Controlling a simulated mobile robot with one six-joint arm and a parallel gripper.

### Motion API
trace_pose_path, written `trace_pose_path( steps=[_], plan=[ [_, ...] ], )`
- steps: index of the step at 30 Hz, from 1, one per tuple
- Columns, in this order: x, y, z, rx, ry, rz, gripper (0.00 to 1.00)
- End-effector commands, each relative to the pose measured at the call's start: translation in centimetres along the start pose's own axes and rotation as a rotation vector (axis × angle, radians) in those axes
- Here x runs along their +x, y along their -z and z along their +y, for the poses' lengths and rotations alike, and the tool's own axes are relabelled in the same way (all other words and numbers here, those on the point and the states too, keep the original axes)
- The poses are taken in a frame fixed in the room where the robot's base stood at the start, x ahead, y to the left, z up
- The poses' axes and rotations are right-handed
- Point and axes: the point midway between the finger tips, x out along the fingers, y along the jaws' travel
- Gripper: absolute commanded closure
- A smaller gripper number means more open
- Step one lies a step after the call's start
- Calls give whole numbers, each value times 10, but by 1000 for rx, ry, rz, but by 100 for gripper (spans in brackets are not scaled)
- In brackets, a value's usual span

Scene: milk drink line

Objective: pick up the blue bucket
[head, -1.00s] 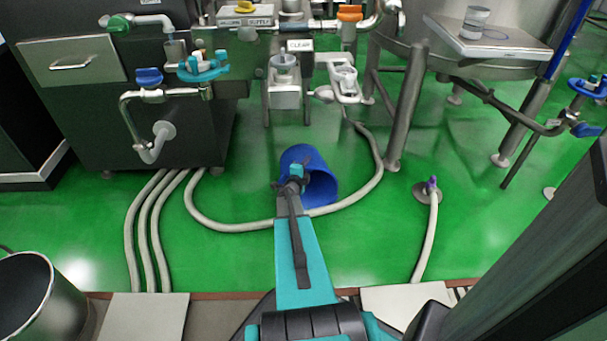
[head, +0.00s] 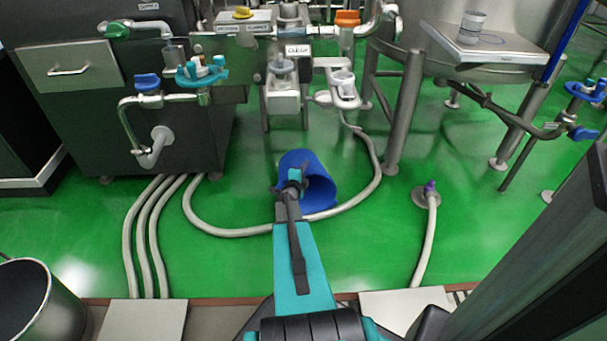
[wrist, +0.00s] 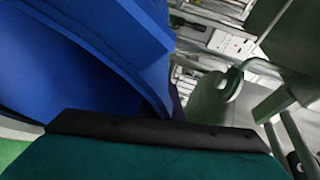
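The blue bucket (head: 320,192) is on the green floor in the middle of the head view. It looks tilted or on its side, its mouth facing the lower right. My gripper (head: 292,179) is over its near left part and hides some of it. The dark fingers look spread apart, with no clear hold on the bucket; contact cannot be told. In the wrist view the bucket (wrist: 60,65) fills the upper left, very close, just beyond a dark finger edge along the bottom.
A pale hose (head: 230,233) loops on the floor around the bucket. Steel tank legs (head: 404,115) stand to the right and a machine cabinet (head: 85,130) to the left. A dark metal bin (head: 70,305) is at lower left.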

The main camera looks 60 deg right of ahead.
Motion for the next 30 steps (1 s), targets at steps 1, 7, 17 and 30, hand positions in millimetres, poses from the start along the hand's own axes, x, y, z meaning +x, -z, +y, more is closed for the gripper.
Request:
trace_pose_path(
  steps=[1,7,17,30],
  plan=[
    [0,0,-1,0,0,-1,100],
    [-3,2,-14,1,1,0,100],
    [-11,8,-60,1,2,1,100],
    [-16,12,-99,1,2,1,100]
  ],
)
